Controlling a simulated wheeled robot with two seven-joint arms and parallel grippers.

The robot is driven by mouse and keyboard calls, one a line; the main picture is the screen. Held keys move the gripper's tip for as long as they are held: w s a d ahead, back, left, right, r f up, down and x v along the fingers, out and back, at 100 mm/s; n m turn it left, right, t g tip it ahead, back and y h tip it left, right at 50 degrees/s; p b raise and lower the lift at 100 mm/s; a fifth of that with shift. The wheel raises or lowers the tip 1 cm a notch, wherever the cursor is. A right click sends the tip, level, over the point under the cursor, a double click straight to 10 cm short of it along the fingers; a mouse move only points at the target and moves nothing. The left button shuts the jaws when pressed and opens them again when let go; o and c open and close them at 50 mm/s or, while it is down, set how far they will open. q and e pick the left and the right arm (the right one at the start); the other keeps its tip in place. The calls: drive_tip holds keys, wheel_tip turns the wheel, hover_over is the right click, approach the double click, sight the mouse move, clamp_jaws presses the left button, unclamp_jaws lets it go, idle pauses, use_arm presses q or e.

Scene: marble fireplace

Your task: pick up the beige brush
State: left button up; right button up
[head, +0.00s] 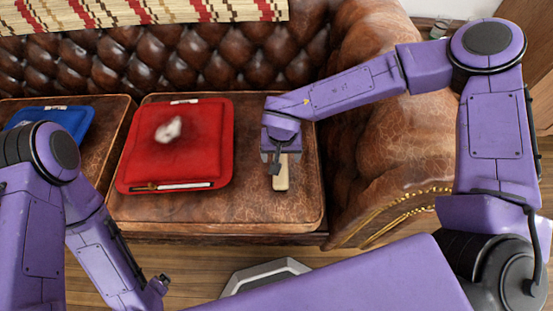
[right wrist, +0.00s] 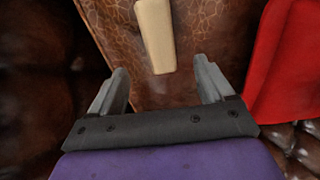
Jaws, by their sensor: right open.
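The beige brush (head: 281,174) lies on the right seat cushion of the brown leather sofa, to the right of a red cushion. Its far part is hidden under my right gripper (head: 277,165) in the head view. In the right wrist view the beige brush (right wrist: 156,35) shows as a plain beige block beyond the fingertips, in line with the gap. My right gripper (right wrist: 160,82) is open with nothing between its fingers. My left arm comes in at the lower left, and its left gripper (head: 158,285) is in front of the sofa, away from the brush; its jaws are too small to judge.
The red cushion (head: 205,130) has a small whitish fluffy thing (head: 169,130) on it. A blue cushion (head: 76,122) lies on the left seat. The sofa armrest (head: 375,150) rises to the right. Bare leather (head: 240,212) lies in front of the brush.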

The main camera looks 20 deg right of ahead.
sight(280, 183)
drive_tip(key=f+b, duration=0.1)
drive_tip(key=f, duration=0.2)
drive_tip(key=f+b, duration=0.1)
drive_tip(key=f, duration=0.2)
drive_tip(key=f+b, duration=0.1)
drive_tip(key=f, duration=0.3)
drive_tip(key=shift+w+d, duration=0.15)
drive_tip(key=shift+w, duration=0.25)
drive_tip(key=c, duration=1.1)
